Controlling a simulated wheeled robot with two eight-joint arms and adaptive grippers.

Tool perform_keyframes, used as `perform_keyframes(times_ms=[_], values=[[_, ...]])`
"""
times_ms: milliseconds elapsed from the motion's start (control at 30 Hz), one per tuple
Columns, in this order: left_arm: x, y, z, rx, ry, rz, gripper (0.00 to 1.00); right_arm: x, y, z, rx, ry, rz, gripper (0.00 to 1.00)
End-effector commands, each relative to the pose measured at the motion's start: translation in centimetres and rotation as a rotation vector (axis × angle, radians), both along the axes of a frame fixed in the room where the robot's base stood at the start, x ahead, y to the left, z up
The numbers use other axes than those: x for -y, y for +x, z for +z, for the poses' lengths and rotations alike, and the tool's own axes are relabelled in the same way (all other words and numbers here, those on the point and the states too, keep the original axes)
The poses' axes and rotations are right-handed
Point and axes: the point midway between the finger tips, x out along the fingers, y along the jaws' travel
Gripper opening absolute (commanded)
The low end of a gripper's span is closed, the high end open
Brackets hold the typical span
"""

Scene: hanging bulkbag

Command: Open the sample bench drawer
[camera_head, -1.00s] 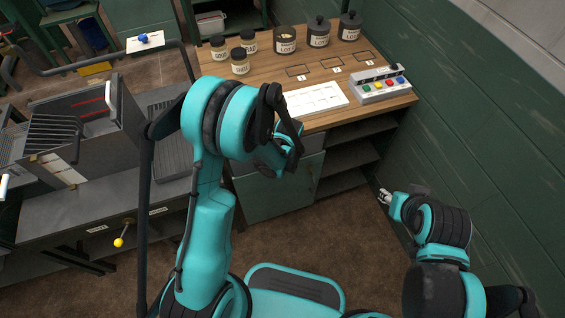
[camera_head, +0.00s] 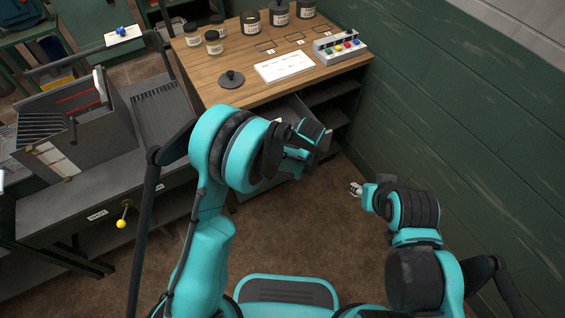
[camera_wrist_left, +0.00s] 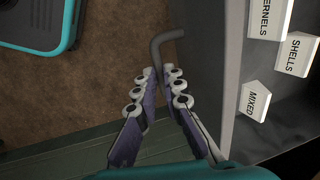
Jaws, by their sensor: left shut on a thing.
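The sample bench (camera_head: 235,80) has a wooden top. Its grey drawer (camera_head: 290,110) stands out from under the top, partly hidden by my left arm. In the left wrist view the drawer's front panel (camera_wrist_left: 204,60) shows edge-on, with its inside and labels to the right. My left gripper (camera_head: 303,148) is at the drawer front; in the left wrist view its fingers (camera_wrist_left: 164,75) are closed on the dark bent handle (camera_wrist_left: 168,37). My right gripper (camera_head: 356,189) is near the green wall, away from the bench; its opening is too small to tell.
Grey equipment (camera_head: 75,120) stands at the left. The green wall (camera_head: 470,130) bounds the right. Brown floor lies clear in front.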

Motion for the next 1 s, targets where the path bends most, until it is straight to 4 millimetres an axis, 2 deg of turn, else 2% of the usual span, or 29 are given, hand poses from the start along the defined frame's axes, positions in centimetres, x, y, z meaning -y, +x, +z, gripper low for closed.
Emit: perform_keyframes(times_ms=[200, 400, 900, 933, 1000], values=[[2.3, -3.0, -0.1, -0.002, 0.001, -0.002, 0.00, 0.0, 0.0, -0.4, 0.000, 0.000, 0.000, 0.40], [3.3, -4.5, -0.1, -0.002, 0.001, -0.001, 0.00, 0.0, 0.0, -0.5, 0.000, 0.000, 0.000, 0.40], [3.6, -4.9, -0.2, -0.003, 0.000, 0.001, 0.00, 0.0, 0.0, -0.6, 0.000, 0.000, 0.000, 0.40], [3.6, -4.9, -0.2, -0.003, 0.000, 0.001, 0.16, 0.0, 0.0, -0.6, 0.000, 0.000, 0.000, 0.40], [3.6, -4.9, -0.1, -0.003, 0.001, 0.000, 0.31, 0.0, 0.0, -0.6, 0.000, 0.000, 0.000, 0.40]])
